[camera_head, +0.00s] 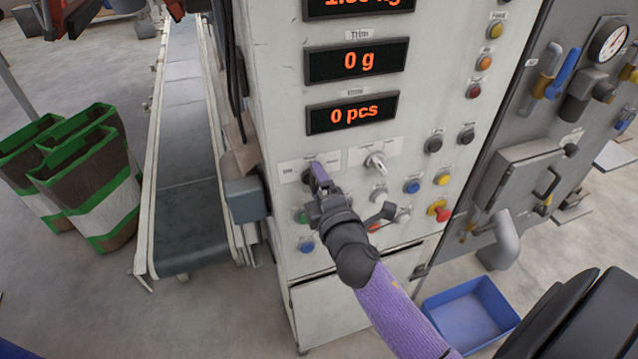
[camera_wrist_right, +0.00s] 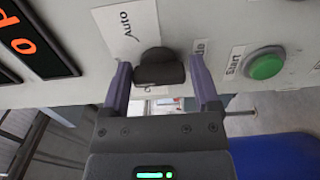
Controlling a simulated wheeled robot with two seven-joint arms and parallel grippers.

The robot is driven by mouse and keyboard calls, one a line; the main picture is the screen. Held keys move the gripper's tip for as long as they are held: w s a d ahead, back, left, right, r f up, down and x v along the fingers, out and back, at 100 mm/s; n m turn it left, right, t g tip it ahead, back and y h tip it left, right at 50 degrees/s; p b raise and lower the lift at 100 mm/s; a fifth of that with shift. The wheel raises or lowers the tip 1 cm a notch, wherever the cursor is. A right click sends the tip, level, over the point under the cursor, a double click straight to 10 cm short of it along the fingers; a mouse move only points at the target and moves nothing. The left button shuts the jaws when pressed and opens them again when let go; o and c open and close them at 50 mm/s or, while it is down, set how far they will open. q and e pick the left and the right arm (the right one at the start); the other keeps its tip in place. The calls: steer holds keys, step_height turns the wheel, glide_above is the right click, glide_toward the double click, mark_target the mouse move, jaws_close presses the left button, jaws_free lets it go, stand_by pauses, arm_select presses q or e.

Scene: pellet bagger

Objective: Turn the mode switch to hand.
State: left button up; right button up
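The mode switch (camera_wrist_right: 160,67) is a black knob on the light panel of the bagger cabinet. In the wrist view an "Auto" label (camera_wrist_right: 125,18) lies beside it, and another label to its right is partly covered. My right gripper (camera_wrist_right: 160,75) has its two purple fingers on either side of the knob, with small gaps showing, so it looks open around it. In the head view my right gripper (camera_head: 320,170) is at the left part of the panel, largely covering the switch area. The knob's exact pointing direction is hard to tell. My left gripper is not in view.
Close to the gripper are a green Start button (camera_wrist_right: 264,66), a second, pale selector (camera_head: 375,162) and a blue button (camera_head: 306,246). A red-yellow stop button (camera_head: 439,211) sits further right. A conveyor (camera_head: 185,150) runs left of the cabinet; a blue bin (camera_head: 468,312) stands on the floor.

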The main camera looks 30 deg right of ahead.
steer(key=shift+o, duration=1)
steer(key=v, duration=1)
steer(key=shift+b, duration=0.4)
steer(key=shift+d, duration=0.1)
